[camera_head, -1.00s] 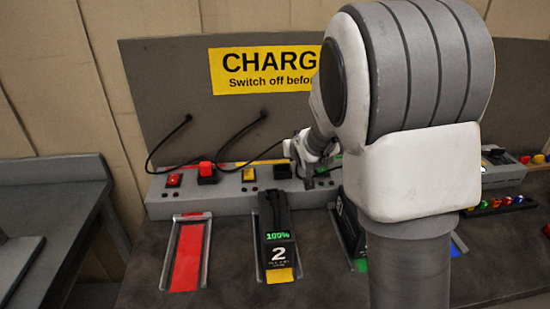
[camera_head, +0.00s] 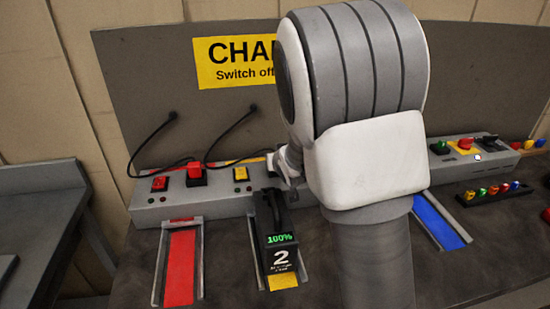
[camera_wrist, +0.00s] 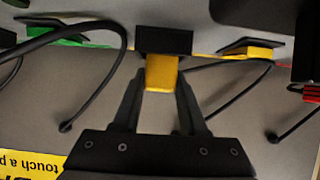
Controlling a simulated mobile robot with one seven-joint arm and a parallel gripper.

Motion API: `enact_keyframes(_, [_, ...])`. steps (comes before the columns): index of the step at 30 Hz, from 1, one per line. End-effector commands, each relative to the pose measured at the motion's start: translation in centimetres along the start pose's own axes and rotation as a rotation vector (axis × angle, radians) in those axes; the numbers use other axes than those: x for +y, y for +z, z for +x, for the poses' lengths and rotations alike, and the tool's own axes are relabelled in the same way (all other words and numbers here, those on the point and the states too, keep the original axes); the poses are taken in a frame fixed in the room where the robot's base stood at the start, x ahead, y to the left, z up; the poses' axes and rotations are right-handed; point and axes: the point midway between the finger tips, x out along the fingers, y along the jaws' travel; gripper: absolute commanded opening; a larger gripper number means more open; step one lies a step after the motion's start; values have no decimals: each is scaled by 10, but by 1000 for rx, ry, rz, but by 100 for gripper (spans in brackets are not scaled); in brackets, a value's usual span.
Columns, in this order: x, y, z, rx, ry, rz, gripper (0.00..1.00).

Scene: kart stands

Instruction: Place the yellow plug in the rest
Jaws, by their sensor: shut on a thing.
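The yellow plug (camera_wrist: 161,73) is between the two fingers of my gripper (camera_wrist: 161,88) in the wrist view. My gripper is shut on it. The far end of the plug meets a black block (camera_wrist: 163,40), which looks like the rest; whether the plug is inside it or only against it, I cannot tell. In the head view my arm hides the plug, and only part of my wrist shows above the charger's sloped front, behind battery 2 (camera_head: 280,245).
A red plug (camera_head: 196,173) stands at the left of the charger (camera_head: 150,205), next to red and yellow switches. Black cables (camera_wrist: 125,45) loop nearby. A green switch (camera_wrist: 60,33) and a yellow switch (camera_wrist: 250,50) flank the block. The red lane (camera_head: 182,265) and blue lane (camera_head: 440,222) are empty.

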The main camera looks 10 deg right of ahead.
Motion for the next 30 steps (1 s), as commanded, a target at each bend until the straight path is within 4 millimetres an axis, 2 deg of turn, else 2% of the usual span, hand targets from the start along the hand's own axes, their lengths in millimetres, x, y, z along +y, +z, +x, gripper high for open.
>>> enact_keyframes(8, [0,2,2,1,0,0,0])
enact_keyframes(9, [0,1,1,1,0,0,47])
enact_keyframes(13, [0,1,1,1,0,0,71])
enact_keyframes(25, [0,-3,-1,0,0,0,72])
enact_keyframes(30, [0,-4,-21,3,0,2,72])
